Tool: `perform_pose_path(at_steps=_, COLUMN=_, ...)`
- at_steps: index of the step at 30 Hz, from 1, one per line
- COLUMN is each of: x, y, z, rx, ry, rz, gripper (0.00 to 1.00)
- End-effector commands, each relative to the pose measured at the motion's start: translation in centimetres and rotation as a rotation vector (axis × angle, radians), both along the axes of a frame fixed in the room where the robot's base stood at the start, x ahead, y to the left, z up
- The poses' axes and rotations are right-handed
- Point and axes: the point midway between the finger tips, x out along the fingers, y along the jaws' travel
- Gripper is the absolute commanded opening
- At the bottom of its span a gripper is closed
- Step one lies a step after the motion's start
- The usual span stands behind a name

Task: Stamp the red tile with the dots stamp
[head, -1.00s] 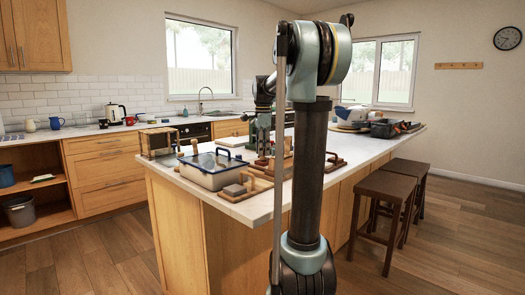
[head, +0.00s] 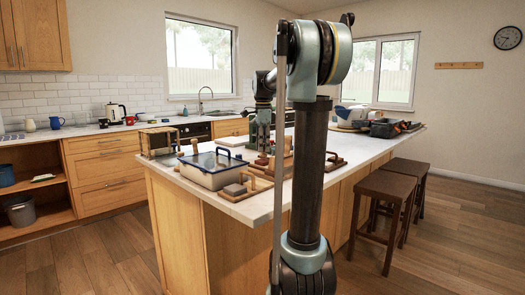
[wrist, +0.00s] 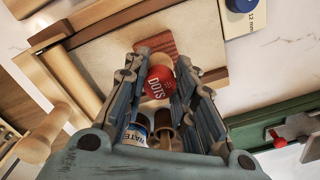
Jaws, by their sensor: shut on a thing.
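The dots stamp (wrist: 158,84), a red cap lettered DOTS, is between the two fingers of my gripper (wrist: 160,78) in the wrist view. The gripper is shut on it. The red tile (wrist: 153,44) lies on a cream board just beyond the stamp, and the stamp and a pale round part overlap its lower edge in the picture. I cannot tell whether stamp and tile touch. In the head view my gripper (head: 263,138) is over the island, partly behind my arm; the stamp and tile are too small to make out there.
In the wrist view, a blue-labelled stamp (wrist: 136,132) and a brown one (wrist: 166,128) stand near the gripper's base. A wooden roller (wrist: 55,95) lies left, a green tray (wrist: 275,130) lower right. In the head view, a lidded clear box (head: 212,172) stands left on the island (head: 250,207).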

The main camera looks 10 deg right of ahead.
Motion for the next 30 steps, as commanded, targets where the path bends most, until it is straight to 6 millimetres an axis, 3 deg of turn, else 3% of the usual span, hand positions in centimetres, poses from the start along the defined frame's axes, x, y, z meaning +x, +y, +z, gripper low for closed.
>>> perform_pose_path(at_steps=18, x=0.0, y=0.0, z=3.9, rx=0.000, ry=0.000, rz=0.000, gripper=0.05)
perform_pose_path(at_steps=30, x=0.0, y=0.0, z=4.3, rx=0.000, ry=0.000, rz=0.000, gripper=0.05)
